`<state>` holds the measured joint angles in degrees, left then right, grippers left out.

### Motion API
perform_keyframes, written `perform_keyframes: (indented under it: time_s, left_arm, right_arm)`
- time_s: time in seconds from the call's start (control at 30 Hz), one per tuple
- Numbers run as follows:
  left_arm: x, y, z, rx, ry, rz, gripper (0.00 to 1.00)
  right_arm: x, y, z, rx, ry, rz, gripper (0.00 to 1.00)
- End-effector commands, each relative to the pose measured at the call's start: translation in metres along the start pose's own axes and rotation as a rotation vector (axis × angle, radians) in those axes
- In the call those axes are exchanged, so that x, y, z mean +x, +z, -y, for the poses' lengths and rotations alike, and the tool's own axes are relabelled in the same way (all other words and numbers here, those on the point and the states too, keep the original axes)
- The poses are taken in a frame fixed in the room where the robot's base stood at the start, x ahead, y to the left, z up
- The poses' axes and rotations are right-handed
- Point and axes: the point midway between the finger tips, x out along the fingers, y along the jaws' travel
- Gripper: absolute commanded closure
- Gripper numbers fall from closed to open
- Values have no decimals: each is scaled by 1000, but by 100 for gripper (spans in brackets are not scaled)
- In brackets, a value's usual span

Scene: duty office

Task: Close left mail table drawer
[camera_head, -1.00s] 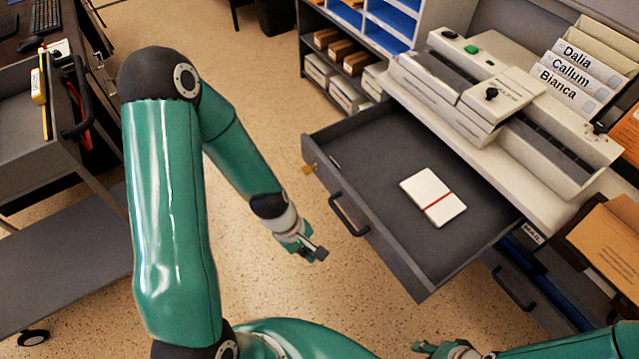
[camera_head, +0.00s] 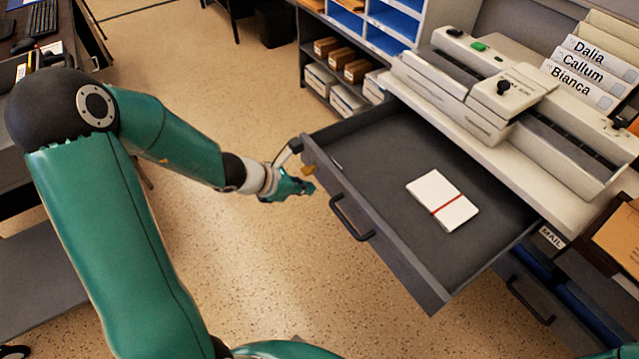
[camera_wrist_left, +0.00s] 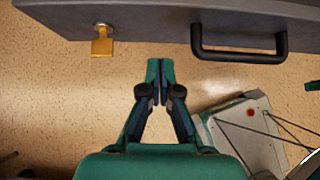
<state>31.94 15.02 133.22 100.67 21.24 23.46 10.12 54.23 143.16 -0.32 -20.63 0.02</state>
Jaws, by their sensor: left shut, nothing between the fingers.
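The left mail table drawer (camera_head: 395,258) is pulled far out, with its dark tray exposed. Its front has a black handle (camera_head: 350,218) and a small brass lock piece (camera_head: 308,169) near the left end. A white notebook with a red band (camera_head: 442,200) lies inside. My left gripper (camera_head: 305,188) is shut and empty, just in front of the drawer front near the brass piece. In the left wrist view, the shut fingertips (camera_wrist_left: 160,66) point at the drawer front (camera_wrist_left: 150,18), between brass piece (camera_wrist_left: 102,42) and handle (camera_wrist_left: 240,52). A small gap shows there. My right gripper is out of view.
The mail table (camera_head: 590,213) carries a white machine (camera_head: 505,95) and name-tabbed folders (camera_head: 590,70). A second drawer handle (camera_head: 530,300) is at lower right. Shelves with boxes (camera_head: 335,85) stand behind.

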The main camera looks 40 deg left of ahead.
Motion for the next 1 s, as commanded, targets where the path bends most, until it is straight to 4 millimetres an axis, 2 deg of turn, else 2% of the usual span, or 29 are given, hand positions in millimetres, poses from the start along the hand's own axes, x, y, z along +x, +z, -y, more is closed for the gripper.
perform_keyframes:
  time_s: [0.03,0.1,0.3,0.73,0.77,0.83,1.0]
  left_arm:
    - [15,-3,1,1,-4,0,100]
    - [25,1,1,4,-3,1,100]
    - [40,23,0,3,-2,1,100]
    - [46,28,0,1,0,0,100]
    - [41,22,-19,0,9,0,100]
    - [44,26,-7,0,2,0,100]
    - [47,29,-5,-5,7,0,100]
  right_arm:
    - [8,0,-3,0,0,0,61]
    - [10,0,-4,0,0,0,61]
    - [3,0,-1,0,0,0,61]
    - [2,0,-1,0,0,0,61]
    - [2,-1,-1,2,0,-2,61]
    - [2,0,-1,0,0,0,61]
    - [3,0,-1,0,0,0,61]
